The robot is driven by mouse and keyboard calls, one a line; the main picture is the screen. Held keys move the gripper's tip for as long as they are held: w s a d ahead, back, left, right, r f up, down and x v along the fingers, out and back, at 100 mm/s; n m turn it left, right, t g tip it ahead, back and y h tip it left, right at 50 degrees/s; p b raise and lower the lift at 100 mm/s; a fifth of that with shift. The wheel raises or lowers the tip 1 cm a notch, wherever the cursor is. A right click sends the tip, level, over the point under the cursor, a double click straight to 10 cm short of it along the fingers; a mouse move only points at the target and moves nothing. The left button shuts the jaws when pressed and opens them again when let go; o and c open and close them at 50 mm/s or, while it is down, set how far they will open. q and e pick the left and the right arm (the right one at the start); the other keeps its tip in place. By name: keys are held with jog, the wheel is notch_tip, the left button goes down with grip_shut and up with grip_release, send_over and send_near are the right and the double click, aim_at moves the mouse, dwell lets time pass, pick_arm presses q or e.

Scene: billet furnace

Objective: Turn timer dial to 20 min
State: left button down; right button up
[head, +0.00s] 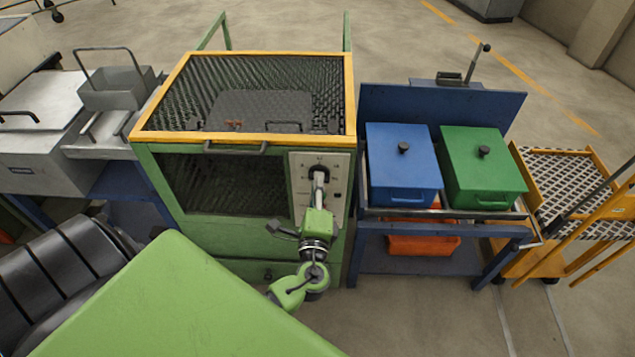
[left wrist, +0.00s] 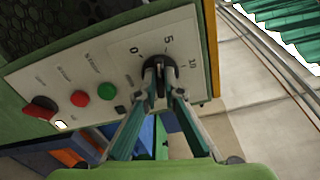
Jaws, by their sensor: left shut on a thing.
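The timer dial (left wrist: 156,63) is a black round knob on the furnace's pale control panel (left wrist: 100,85). The marks 0, 5 and 10 show around its upper side in the left wrist view; the rest of the scale is hidden by the fingers. My left gripper (left wrist: 161,82) is shut on the dial, one finger on each side of its grip. I cannot tell which mark the dial points to. In the head view the dial (head: 318,171) shows at the panel's upper part, with my left gripper (head: 319,182) against it. My right gripper is not in view.
Below the dial the panel has a red button (left wrist: 80,98), a green button (left wrist: 106,91) and a red-black rotary switch (left wrist: 41,108). The green-framed furnace (head: 240,238) stands left of a blue cart (head: 440,100) with a blue box (head: 402,170) and a green box (head: 482,175).

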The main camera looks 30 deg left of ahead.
pick_arm(q)
jog(key=shift+d+f+n+p, duration=0.1)
jog(key=shift+n+p, duration=4.4)
jog(key=shift+n, duration=3.6)
jog(key=shift+d+f+n+p, duration=0.1)
jog(key=shift+n+p, duration=4.4)
jog(key=shift+n, duration=3.6)
jog(key=c, duration=2.2)
grip_release()
jog(key=shift+w, duration=0.1)
jog(key=shift+o, duration=0.2)
